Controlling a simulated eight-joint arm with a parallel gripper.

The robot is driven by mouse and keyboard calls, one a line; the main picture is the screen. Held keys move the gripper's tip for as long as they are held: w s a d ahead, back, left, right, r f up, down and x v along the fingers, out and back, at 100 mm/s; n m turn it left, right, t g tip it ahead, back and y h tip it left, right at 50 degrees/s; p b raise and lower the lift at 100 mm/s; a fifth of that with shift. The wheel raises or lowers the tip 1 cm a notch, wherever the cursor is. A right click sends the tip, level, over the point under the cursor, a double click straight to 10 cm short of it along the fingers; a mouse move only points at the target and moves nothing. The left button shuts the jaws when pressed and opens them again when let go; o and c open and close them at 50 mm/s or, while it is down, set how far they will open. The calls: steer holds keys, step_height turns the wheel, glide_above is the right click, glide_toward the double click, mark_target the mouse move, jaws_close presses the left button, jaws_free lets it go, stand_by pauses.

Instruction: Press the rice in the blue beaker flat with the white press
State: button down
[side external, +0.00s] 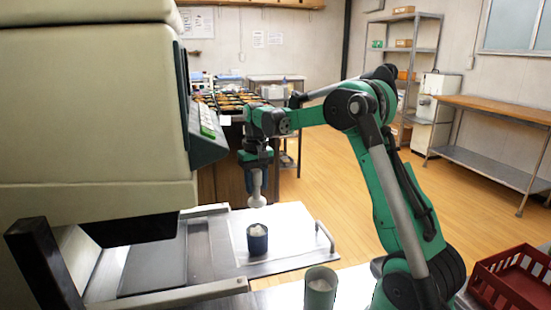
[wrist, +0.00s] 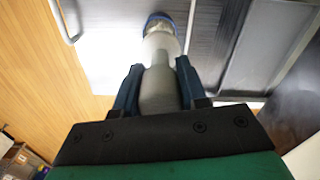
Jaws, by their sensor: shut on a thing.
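The blue beaker (side external: 257,241) stands upright on the metal tray surface, with white rice (side external: 257,230) showing at its top. My gripper (side external: 258,175) is above the beaker and shut on the white press (side external: 257,196). The press hangs upright with its wide round end down, a little above the beaker's rim and apart from it. In the wrist view, the press (wrist: 158,90) sits between the two blue fingers of my gripper (wrist: 157,90), and its far end hides most of the blue beaker (wrist: 159,17).
A large cream machine (side external: 90,110) takes up the left. A metal handle (side external: 325,237) rises at the tray's right edge. A red crate (side external: 513,280) lies at the lower right.

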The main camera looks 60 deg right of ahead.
mark_target(256, 192)
steer(key=shift+w+d+f+n, duration=0.3)
steer(key=shift+w+d+f, duration=0.05)
steer(key=shift+f, duration=2.55)
steer(key=shift+f, duration=2.55)
stand_by(1.4)
steer(key=shift+r, duration=3.75)
